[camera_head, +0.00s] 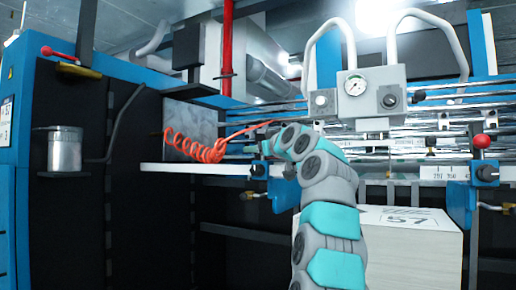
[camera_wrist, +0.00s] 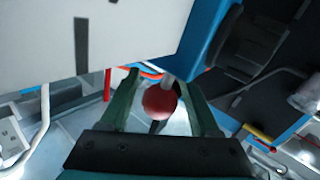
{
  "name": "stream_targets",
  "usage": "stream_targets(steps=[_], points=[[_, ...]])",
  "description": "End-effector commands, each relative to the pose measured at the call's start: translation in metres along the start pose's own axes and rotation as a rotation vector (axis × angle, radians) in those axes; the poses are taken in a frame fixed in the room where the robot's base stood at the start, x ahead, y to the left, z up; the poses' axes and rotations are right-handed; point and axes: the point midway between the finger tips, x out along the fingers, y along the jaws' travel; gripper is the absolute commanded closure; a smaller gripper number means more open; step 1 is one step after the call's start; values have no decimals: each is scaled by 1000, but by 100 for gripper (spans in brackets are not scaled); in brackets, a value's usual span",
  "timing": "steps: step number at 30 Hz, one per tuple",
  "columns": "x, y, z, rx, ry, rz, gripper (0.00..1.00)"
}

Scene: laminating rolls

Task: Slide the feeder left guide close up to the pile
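The pile (camera_head: 415,250) is a pale block marked 57, under the feeder bar at lower right in the head view. My arm hides its left side. The left guide (camera_head: 284,194) is a blue bracket on the bar, left of the pile and partly behind my arm. The gap between them is hidden. My gripper is at the guide's top in the head view, its fingers not clear there. In the wrist view my gripper (camera_wrist: 158,82) is open, its dark green fingers on either side of a red ball knob (camera_wrist: 159,102), with gaps visible beside it.
The right guide (camera_head: 461,205) with its red knob (camera_head: 482,141) stands at the right of the bar. A scale strip (camera_head: 443,173) runs along the bar. A coiled orange hose (camera_head: 200,150) hangs left of my gripper. A gauge box (camera_head: 371,91) is above.

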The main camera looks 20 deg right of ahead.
Motion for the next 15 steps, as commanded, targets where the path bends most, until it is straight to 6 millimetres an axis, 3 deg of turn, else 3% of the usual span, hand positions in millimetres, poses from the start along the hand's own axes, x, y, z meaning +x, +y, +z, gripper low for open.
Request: stream_targets(steps=[2, 15], points=[[0, 0, 0, 0, 0, 0, 47], [0, 0, 0, 0, -1, 0, 97]])
